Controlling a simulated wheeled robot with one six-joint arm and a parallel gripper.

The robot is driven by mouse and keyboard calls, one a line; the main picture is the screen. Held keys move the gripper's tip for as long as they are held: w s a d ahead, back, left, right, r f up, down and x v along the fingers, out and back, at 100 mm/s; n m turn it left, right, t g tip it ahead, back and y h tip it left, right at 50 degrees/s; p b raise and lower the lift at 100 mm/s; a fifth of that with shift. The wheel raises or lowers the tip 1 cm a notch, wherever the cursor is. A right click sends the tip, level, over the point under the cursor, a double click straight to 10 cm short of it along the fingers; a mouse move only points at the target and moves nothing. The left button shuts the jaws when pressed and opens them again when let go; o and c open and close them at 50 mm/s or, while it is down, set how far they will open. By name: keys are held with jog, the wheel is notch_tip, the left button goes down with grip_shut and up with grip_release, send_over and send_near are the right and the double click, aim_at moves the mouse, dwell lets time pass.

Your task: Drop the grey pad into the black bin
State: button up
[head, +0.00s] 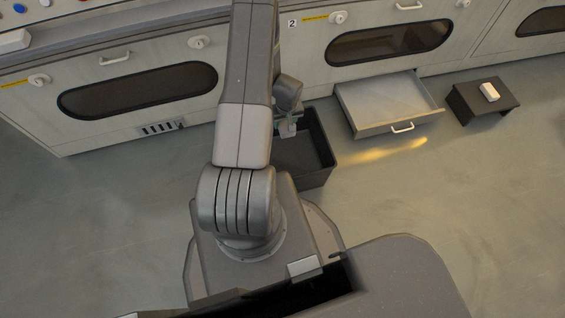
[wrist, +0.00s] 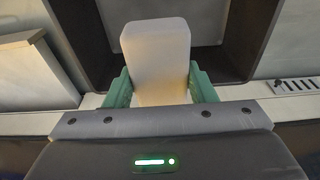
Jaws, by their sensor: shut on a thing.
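My gripper (wrist: 160,92) is shut on the grey pad (wrist: 156,50), a pale rounded block held upright between the green fingers in the wrist view. In the head view the gripper (head: 287,128) is partly hidden by my arm, over the left part of the black bin (head: 318,178). The black bin stands on the floor beside my arm, with its left side hidden behind the arm. In the wrist view the dark bin (wrist: 250,32) shows behind and around the pad. The pad appears above the bin opening, but its exact height cannot be told.
An open grey drawer (head: 385,98) juts out from the cabinet to the right of the bin. A low dark stand (head: 466,106) with a white block (head: 489,92) on it is further right. A floor-level vent (head: 161,128) is at left. The floor in front is clear.

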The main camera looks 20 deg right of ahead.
notch_tip(320, 180, down, 6)
jog(key=b, duration=0.2)
jog(key=shift+r+b, duration=0.1)
jog(key=shift+b, duration=0.3)
jog(key=o, duration=1.1)
jog(key=r+p, duration=0.1)
jog(key=r, duration=0.3)
jog(key=s+r+p, duration=0.1)
jog(key=r, duration=0.4)
jog(key=s+r+p, duration=0.1)
jog(key=r, duration=0.3)
jog(key=shift+r+p, duration=0.35)
